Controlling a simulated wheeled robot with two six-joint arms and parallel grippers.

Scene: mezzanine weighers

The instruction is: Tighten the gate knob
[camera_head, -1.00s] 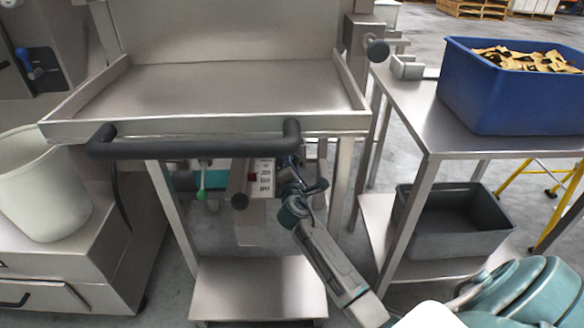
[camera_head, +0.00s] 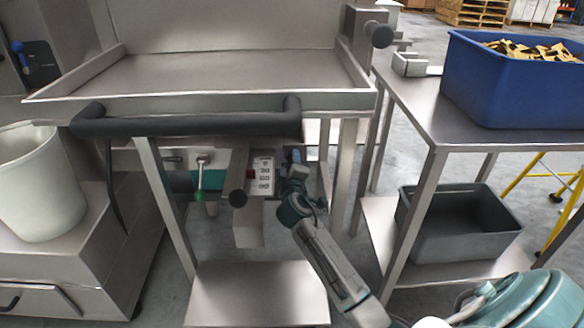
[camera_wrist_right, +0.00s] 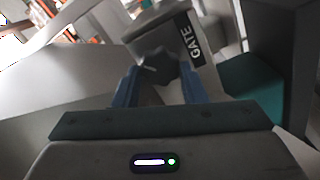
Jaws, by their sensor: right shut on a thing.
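The gate knob (camera_wrist_right: 160,70) is a dark, lobed knob beside a black label reading "GATE" (camera_wrist_right: 190,40) in the right wrist view. My right gripper (camera_wrist_right: 158,78) has its two blue fingers on either side of the knob and is shut on it. In the head view my right gripper (camera_head: 294,178) is under the weigher's tray (camera_head: 220,104), just right of a white control panel (camera_head: 262,176). The knob is hidden there behind the gripper. My left gripper is in neither view.
A dark handle bar (camera_head: 190,124) runs across the tray front, above my right gripper. A frame leg (camera_head: 344,165) stands close to its right. A steel table (camera_head: 428,122) at right carries a blue bin (camera_head: 515,95), with a grey crate (camera_head: 460,240) below. A white bucket (camera_head: 40,195) stands left.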

